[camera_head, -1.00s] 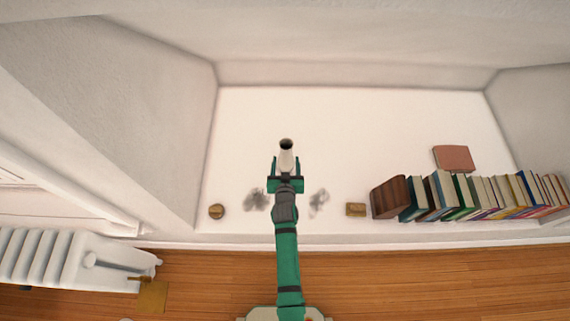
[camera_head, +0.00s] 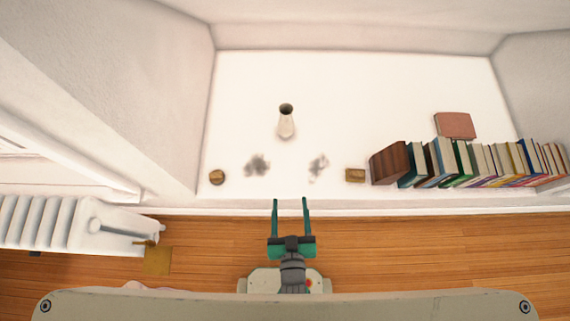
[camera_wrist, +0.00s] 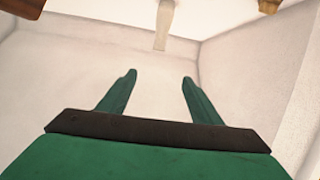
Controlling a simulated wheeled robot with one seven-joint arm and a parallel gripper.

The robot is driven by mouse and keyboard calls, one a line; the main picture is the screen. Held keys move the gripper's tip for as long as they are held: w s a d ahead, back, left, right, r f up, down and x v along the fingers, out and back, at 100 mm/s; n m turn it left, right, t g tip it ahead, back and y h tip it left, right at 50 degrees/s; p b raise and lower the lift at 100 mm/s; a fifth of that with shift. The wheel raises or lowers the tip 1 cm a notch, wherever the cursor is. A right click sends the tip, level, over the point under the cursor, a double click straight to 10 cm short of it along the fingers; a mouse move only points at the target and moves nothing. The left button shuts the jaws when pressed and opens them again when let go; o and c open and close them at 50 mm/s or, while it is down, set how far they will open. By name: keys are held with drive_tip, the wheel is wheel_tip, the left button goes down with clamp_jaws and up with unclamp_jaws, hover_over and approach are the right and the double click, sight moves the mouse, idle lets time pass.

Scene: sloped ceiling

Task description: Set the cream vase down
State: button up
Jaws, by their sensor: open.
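The cream vase (camera_head: 286,127) stands upright on the white alcove ledge (camera_head: 330,85) in the head view, its dark mouth facing up. It also shows at the top of the wrist view (camera_wrist: 164,24). My gripper (camera_head: 290,200) is open and empty, with its two green fingers parallel and apart. It is back from the vase, in front of the ledge's near edge, and does not touch it. The green fingers also show in the wrist view (camera_wrist: 159,75) with nothing between them.
A small round wooden object (camera_head: 217,177) and a brass-coloured block (camera_head: 355,175) sit near the ledge's front edge. A row of books (camera_head: 490,165) with a dark wooden block (camera_head: 388,163) is at the right. A pinkish book (camera_head: 455,125) lies behind.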

drive_tip(key=s+a+r+m, duration=0.1)
drive_tip(key=s+r, duration=0.7)
drive_tip(key=r, duration=0.2)
drive_tip(key=shift+a+r+t+h, duration=0.15)
drive_tip(key=shift+r+t+h, duration=0.15)
